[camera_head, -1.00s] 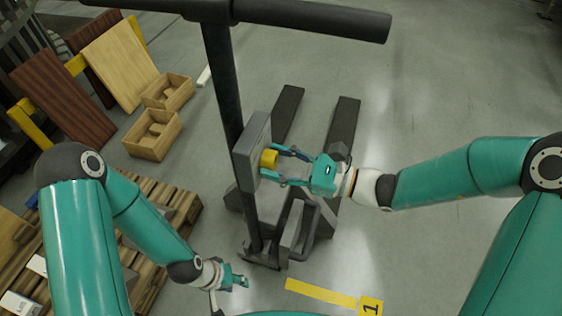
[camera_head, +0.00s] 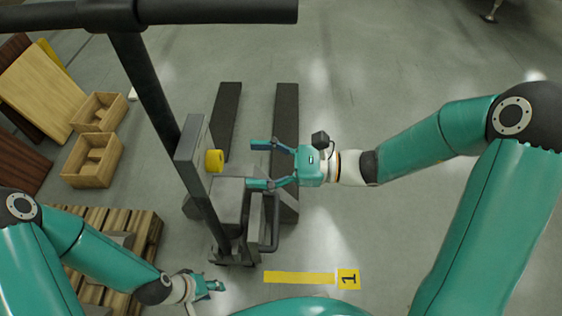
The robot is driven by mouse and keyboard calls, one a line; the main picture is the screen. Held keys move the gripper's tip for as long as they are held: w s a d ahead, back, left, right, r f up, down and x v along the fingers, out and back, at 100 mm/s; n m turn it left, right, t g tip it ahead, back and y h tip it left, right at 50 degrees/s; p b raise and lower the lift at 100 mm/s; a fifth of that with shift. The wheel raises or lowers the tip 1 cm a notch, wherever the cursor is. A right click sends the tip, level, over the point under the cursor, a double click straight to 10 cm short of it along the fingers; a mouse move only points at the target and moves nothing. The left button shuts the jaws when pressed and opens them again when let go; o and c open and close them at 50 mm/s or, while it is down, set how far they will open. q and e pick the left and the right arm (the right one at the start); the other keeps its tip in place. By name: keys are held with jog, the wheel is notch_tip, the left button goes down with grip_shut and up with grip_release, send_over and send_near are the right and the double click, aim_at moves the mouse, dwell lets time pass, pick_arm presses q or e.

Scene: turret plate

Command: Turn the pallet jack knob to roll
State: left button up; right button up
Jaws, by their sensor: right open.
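The yellow knob (camera_head: 214,161) sticks out from the right face of a grey box (camera_head: 194,153) on the pallet jack's dark upright post (camera_head: 150,90). My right gripper (camera_head: 255,165) is open, to the right of the knob, with its fingers pointing left toward it. A clear gap separates the fingertips from the knob, and nothing is between the fingers. My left gripper (camera_head: 217,287) is low in the view, left of the yellow floor line and away from the jack. Its fingers are too small to tell their opening. The knob's marked setting cannot be read.
The jack's handle bar (camera_head: 215,12) crosses the top, and its two dark forks (camera_head: 285,120) run back along the floor. A wooden pallet (camera_head: 145,235) and wooden boxes (camera_head: 93,160) lie at left. A yellow floor line (camera_head: 300,278) lies in front. Floor at right is clear.

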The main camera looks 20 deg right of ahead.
jog(key=v, duration=0.5)
dwell(0.4)
jog(key=s+a+f+n+g+h, duration=0.1)
jog(key=s+f+n+g+h, duration=0.4)
jog(key=f, duration=0.6)
jog(key=s+f+n+g+h, duration=0.2)
jog(key=s+f+g, duration=0.1)
jog(key=s+f, duration=0.55)
notch_tip(320, 180, down, 14)
jog(key=w+d+n+t+h, duration=0.25)
jog(key=n+h, duration=0.35)
jog(key=n, duration=0.5)
notch_tip(320, 180, up, 13)
jog(key=p, duration=1.3)
